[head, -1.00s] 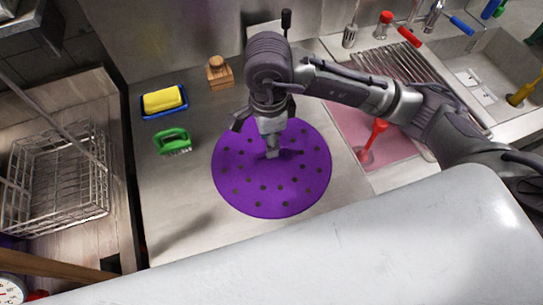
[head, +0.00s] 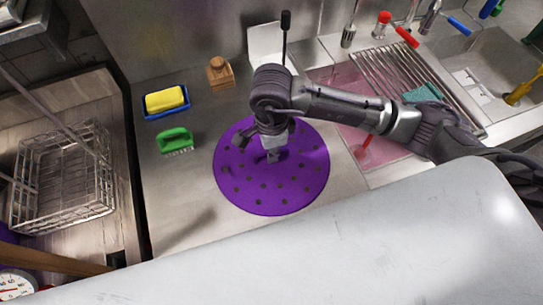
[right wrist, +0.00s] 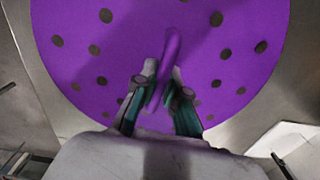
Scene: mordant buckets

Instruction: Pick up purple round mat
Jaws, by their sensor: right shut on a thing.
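The purple round mat (head: 265,192) with small dark holes lies on the steel counter in the head view. It fills much of the right wrist view (right wrist: 130,55). My right gripper (head: 273,155) comes down over the mat's upper middle. In the right wrist view, its two fingers (right wrist: 164,95) are shut on a raised purple part of the mat that stands up between them. The rest of the mat looks flat on the counter. My left gripper is not in view.
A yellow sponge (head: 164,99) in a blue tray, a green brush (head: 175,141) and a wooden block (head: 219,72) stand left of the mat. A pink mat (head: 345,105) and a drying rack (head: 400,75) lie right. A wire basket (head: 62,180) stands far left.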

